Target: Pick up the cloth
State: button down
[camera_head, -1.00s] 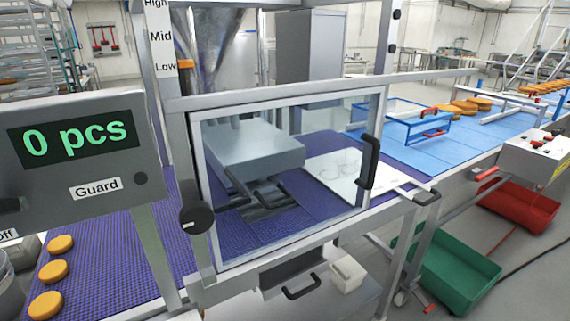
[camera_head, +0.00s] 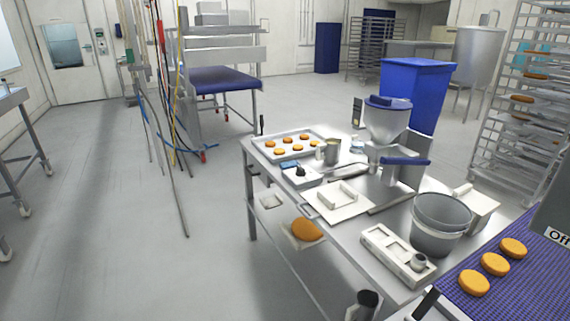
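I cannot make out the cloth for certain. A small pale blue item (camera_head: 357,145) lies on the steel table (camera_head: 405,284) behind the hopper machine, too small to tell what it is. A small blue-and-dark item (camera_head: 290,166) lies near the table's left edge, also unclear. My gripper is not in view.
The table holds a tray of several orange rounds (camera_head: 290,150), a hopper machine (camera_head: 387,120), grey buckets (camera_head: 440,225) and a white box (camera_head: 397,256). Orange rounds (camera_head: 495,264) lie on a purple belt (camera_head: 520,285) at right. Hanging hoses (camera_head: 170,90) stand at left. The left floor is open.

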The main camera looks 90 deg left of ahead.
aim_at(291, 164)
jog(key=u, duration=2.3)
jog(key=i+j+z, duration=0.2)
jog(key=i+j, duration=0.15)
jog(key=i, duration=0.15)
jog(key=i+j+z, duration=0.15)
jog(key=i+j, duration=0.35)
jog(key=i+j+z, duration=0.2)
jog(key=i+j, duration=0.3)
jog(key=i+j+z, duration=0.15)
jog(key=i+j, duration=0.25)
jog(key=j, duration=0.15)
jog(key=i+j+z, duration=0.2)
jog(key=i+j, duration=0.2)
jog(key=j, duration=0.25)
